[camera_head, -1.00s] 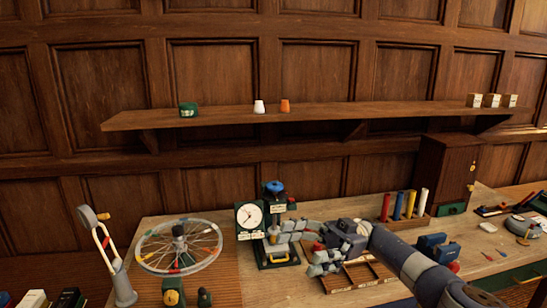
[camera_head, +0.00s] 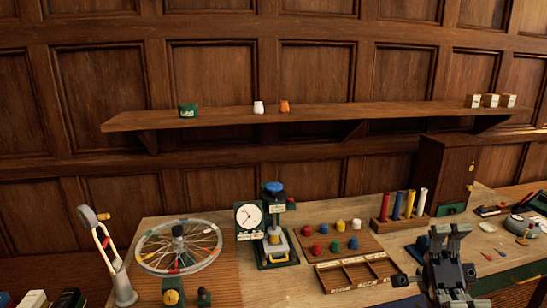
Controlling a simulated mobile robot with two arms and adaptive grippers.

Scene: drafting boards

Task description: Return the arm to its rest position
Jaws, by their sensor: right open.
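My right gripper (camera_head: 449,236) is at the lower right of the head view, above the front part of the bench. Its two grey fingers point up and stand apart with nothing between them. It hides much of a blue object (camera_head: 422,244) behind it. My left gripper is not in view.
A device with a white dial (camera_head: 249,215) and a blue-topped press (camera_head: 274,189) stand mid-bench. Beside them are a board (camera_head: 372,241) of coloured pegs and a divided wooden tray (camera_head: 357,275). Coloured tubes (camera_head: 397,205) stand behind. A spoked wheel (camera_head: 180,247) is left.

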